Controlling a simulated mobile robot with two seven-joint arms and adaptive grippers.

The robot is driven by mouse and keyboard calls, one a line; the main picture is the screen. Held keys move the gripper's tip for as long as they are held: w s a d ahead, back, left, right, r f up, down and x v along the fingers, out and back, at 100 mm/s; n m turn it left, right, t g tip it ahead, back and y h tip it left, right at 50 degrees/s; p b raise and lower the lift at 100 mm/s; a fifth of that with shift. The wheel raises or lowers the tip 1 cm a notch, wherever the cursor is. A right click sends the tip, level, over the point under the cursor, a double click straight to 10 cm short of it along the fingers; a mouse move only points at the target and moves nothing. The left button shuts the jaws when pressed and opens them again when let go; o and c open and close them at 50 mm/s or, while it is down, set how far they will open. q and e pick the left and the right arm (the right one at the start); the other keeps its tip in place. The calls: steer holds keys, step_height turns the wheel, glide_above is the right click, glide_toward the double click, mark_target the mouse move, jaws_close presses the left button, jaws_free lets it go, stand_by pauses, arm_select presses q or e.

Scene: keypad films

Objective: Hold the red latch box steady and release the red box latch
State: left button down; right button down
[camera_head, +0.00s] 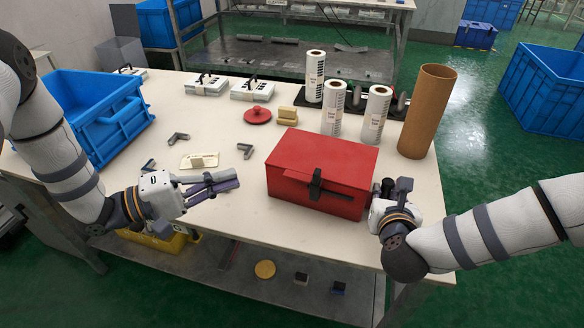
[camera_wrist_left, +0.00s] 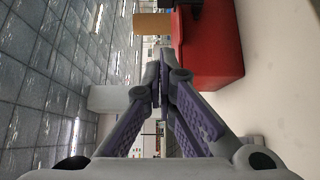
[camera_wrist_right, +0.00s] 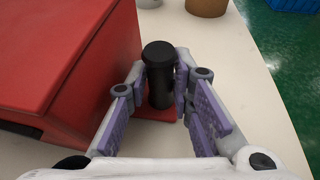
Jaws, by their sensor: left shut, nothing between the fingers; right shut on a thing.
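The red latch box (camera_head: 318,152) sits closed on the table, with a black latch (camera_head: 316,186) on its front face. In the left wrist view part of the box (camera_wrist_left: 208,50) shows at the upper right. My left gripper (camera_head: 236,181) is shut and empty, left of the box and apart from it. My right gripper (camera_head: 386,190) is at the box's right side. In the right wrist view its fingers are shut on an upright black post (camera_wrist_right: 158,72), which stands on a red foot beside the box (camera_wrist_right: 60,60).
A blue crate (camera_head: 72,132) stands at the left. White rolls (camera_head: 333,108) and a brown tube (camera_head: 427,112) stand behind the box. A red disc (camera_head: 257,115), yellow block (camera_head: 287,115) and grey brackets (camera_head: 178,138) lie behind. Bare table lies between left gripper and box.

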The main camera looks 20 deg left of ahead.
mark_target(317, 178)
arm_select(q)
steer(key=s+d+x, duration=0.2)
steer(key=x, duration=1.1)
steer(key=shift+s, duration=0.2)
steer(key=shift+a, duration=0.1)
steer(key=d, duration=0.5)
steer(key=shift+s+d, duration=0.1)
steer(key=shift+s, duration=0.2)
steer(key=w+a+v, duration=0.2)
steer(key=v, duration=1.1)
steer(key=shift+w, duration=0.2)
